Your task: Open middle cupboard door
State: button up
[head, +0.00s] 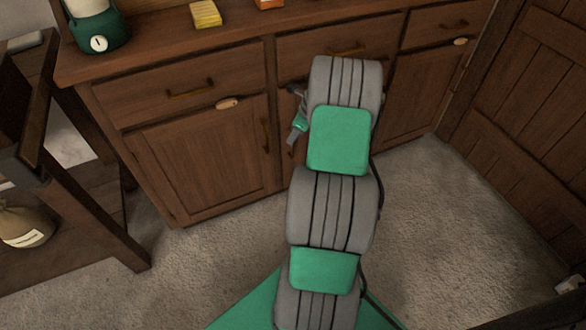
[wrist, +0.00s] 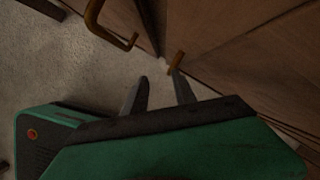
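The middle cupboard door is mostly hidden behind my arm in the head view. A strip of it with its upright brass handle (head: 291,148) shows just left of the arm. My gripper (head: 296,132) is in front of that strip, close to the handle. In the wrist view my gripper (wrist: 159,84) has its two dark fingers spread with nothing between them. One brass handle (wrist: 175,63) is just beyond the right fingertip. A second brass handle (wrist: 108,25) is further up and left. I cannot tell for certain which belongs to the middle door, or whether a finger touches one.
The left cupboard door (head: 203,160) is shut, with drawers above. The right door (head: 422,95) is shut. A yellow block (head: 205,14) and a green lantern-like object (head: 95,25) stand on top. A wooden table (head: 95,215) is at left. Grey floor (head: 430,220) is clear in front.

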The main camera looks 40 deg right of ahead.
aim_at(293, 157)
jog(key=shift+m, duration=0.9)
jog(key=f+b, duration=0.1)
jog(key=f, duration=0.2)
jog(key=w+f+b, duration=0.1)
jog(key=f, duration=0.2)
jog(key=w+d+f+b, duration=0.1)
jog(key=f, duration=0.2)
jog(key=shift+w+f, duration=0.1)
jog(key=shift+f, duration=0.3)
jog(key=shift+c, duration=0.3)
grip_shut()
